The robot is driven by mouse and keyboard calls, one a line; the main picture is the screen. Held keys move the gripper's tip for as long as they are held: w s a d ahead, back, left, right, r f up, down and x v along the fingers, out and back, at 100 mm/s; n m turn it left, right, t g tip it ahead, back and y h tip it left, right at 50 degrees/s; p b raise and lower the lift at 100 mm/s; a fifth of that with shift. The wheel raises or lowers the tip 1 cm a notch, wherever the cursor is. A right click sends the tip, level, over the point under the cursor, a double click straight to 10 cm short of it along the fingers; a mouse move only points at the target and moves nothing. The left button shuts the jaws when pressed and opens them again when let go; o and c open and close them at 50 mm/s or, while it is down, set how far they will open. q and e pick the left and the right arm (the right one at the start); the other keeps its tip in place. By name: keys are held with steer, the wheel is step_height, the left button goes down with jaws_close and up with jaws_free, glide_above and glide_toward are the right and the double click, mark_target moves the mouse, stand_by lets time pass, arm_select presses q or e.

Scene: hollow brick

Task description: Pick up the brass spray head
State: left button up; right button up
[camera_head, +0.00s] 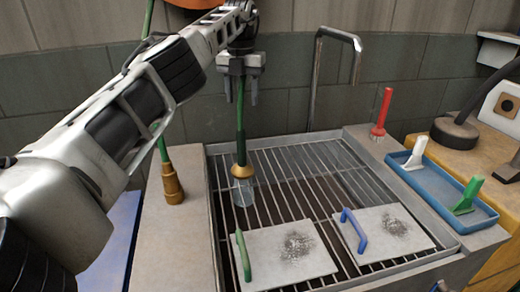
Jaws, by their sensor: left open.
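The brass spray head (243,171) hangs on a green hose above the metal grate, with a pale translucent part below it. My left gripper (241,100) points down, well above the brass head. Its jaws are open, one finger on each side of the green hose (240,135) as seen here. I cannot tell whether the hose lies between the fingers or behind them. My right gripper is not in view.
A brass hose base (173,187) stands on the left counter. Two speckled plates with green and blue handles lie on the grate (300,180). A red brush (381,115) and a blue tray (470,205) are on the right. A bent metal pipe (315,75) rises behind.

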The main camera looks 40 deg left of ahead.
mark_target(242, 130)
arm_select(q)
steer(key=f, duration=0.1)
steer(key=f+b, duration=0.1)
steer(key=f, duration=0.3)
steer(key=shift+s+f, duration=0.2)
steer(key=shift+s, duration=0.2)
step_height(242, 130, down, 4)
steer(key=shift+w+f, duration=0.1)
steer(key=f, duration=0.5)
steer(key=shift+a+f, duration=0.15)
steer(key=shift+a, duration=0.05)
steer(key=shift+f, duration=0.35)
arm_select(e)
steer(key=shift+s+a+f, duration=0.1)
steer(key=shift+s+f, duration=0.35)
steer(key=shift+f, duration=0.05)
arm_select(q)
steer(key=c, duration=1.1)
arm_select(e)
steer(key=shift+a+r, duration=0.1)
